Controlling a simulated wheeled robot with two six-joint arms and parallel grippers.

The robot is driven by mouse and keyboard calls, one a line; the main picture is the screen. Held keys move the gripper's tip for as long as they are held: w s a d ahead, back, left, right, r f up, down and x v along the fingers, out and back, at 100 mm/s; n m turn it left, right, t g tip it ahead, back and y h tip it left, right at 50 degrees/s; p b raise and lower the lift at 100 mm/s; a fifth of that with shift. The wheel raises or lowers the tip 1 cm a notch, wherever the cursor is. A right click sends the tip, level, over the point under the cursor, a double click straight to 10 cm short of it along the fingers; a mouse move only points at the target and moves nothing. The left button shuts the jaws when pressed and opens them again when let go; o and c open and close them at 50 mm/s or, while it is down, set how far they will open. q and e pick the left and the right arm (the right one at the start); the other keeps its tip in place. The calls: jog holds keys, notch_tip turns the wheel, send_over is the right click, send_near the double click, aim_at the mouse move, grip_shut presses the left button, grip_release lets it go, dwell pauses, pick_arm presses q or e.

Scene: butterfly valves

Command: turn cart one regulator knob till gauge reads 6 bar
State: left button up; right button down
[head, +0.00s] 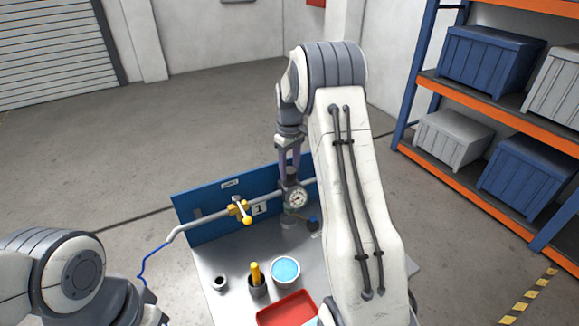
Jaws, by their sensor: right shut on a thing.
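The cart (207,262) has a grey top and a blue back panel (208,229) with a plate marked 1 (259,210). A round white-faced gauge (297,198) sits on the pipe line in front of the panel; its needle is too small to read. My right gripper (290,178) points down just above and behind the gauge, shut on the regulator knob, which the fingers and gauge mostly hide. A clear bowl-like part (290,221) hangs below the gauge. My left arm is at the lower left; its gripper is out of view.
A yellow valve handle (240,209) stands on the pipe left of the gauge. A blue hose (150,262) runs off the left end. On the cart are a red tray (287,308), a blue-filled bowl (285,269) and dark cups (257,286). A shelf rack (465,198) stands right.

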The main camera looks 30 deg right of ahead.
jog(key=m, duration=0.3)
jog(key=shift+m, duration=0.4)
jog(key=m, duration=0.3)
jog(key=shift+m+p, duration=0.3)
jog(key=shift+p, duration=0.1)
jog(key=m, duration=0.3)
jog(key=shift+m, duration=0.3)
jog(key=m, duration=0.3)
jog(key=shift+m+p, duration=0.3)
jog(key=m, duration=0.3)
jog(key=shift+m, duration=0.3)
jog(key=m, duration=0.3)
jog(key=shift+m, duration=0.4)
jog(key=m, duration=0.6)
jog(key=shift+m, duration=0.4)
